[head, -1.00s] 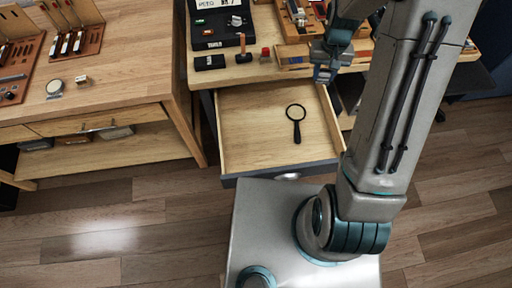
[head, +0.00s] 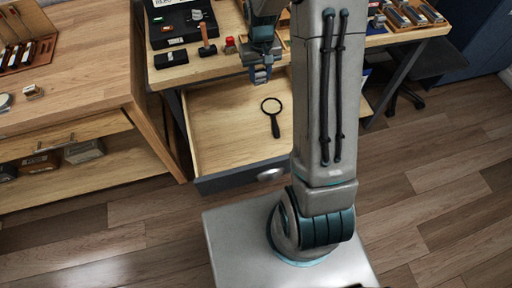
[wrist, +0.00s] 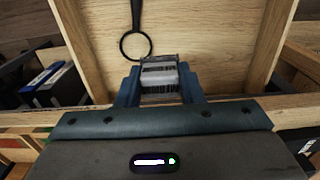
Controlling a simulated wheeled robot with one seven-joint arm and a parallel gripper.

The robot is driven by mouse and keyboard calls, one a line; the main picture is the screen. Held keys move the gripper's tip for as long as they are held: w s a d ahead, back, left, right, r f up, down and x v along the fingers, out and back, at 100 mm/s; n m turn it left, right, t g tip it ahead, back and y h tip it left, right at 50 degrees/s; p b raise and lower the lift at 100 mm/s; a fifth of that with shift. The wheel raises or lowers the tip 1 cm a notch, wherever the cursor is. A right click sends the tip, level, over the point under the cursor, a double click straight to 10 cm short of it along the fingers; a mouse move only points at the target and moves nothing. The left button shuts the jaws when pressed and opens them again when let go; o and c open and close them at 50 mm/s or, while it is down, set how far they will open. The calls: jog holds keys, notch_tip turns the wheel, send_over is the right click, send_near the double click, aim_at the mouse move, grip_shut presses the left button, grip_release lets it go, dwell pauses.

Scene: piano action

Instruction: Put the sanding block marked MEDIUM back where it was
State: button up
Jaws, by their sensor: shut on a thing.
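My gripper (head: 261,77) is shut on a small grey-and-white block (wrist: 160,75), seen between its fingers in the wrist view. No marking on the block can be read, so I cannot tell whether it says MEDIUM. In the head view the gripper hangs over the back part of the open drawer (head: 215,140), and the block is barely visible there. The drawer holds a black magnifying glass (head: 273,117), lying apart from the gripper; its round lens also shows in the wrist view (wrist: 136,45).
On the bench behind the drawer are a black case (head: 181,22), a small hammer (head: 206,40), a black box (head: 171,59) and a red item (head: 230,45). A wooden workbench (head: 75,60) stands at left. The drawer floor around the magnifying glass is bare.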

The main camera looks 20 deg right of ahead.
jog(key=d+f+b, duration=0.4)
jog(key=f+b, duration=0.6)
jog(key=b, duration=0.4)
send_over(257, 140)
notch_tip(257, 140, down, 7)
jog(key=shift+r, duration=0.1)
jog(key=shift+f+b, duration=0.35)
jog(key=shift+f, duration=1.7)
jog(key=shift+f, duration=0.1)
jog(key=shift+f, duration=0.15)
jog(key=o, duration=1)
jog(key=shift+c, duration=0.2)
jog(key=shift+r, duration=0.2)
